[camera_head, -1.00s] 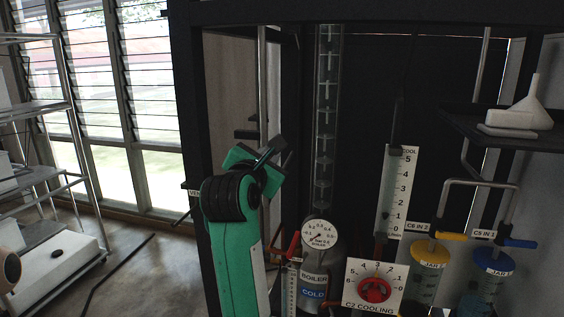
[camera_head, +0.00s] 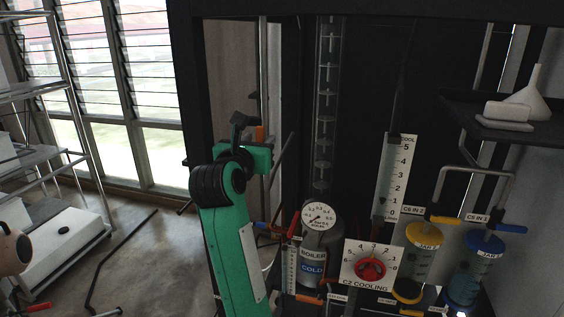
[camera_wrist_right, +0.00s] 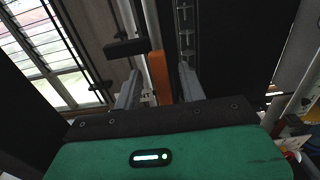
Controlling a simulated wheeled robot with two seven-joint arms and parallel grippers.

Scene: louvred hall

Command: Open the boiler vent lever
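An upright orange handle (camera_head: 259,133), which looks like the boiler vent lever, shows just beyond my right gripper (camera_head: 262,148) in the head view. In the right wrist view the orange handle (camera_wrist_right: 160,78) stands between the two grey fingers of my right gripper (camera_wrist_right: 158,88). The fingers are apart, with a gap visible beside the handle, so they look open around it. The lever's pivot is hidden, and its label cannot be read now. The boiler (camera_head: 313,262) with its round gauge stands right of my green arm. My left gripper is not in view.
A black block (camera_wrist_right: 125,47) sits close left of the handle. Red and blue levers (camera_head: 293,225) are near the boiler. A cooling dial (camera_head: 370,270) and two jars (camera_head: 422,262) stand right. A metal shelf rack (camera_head: 75,160) is left, with open floor between.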

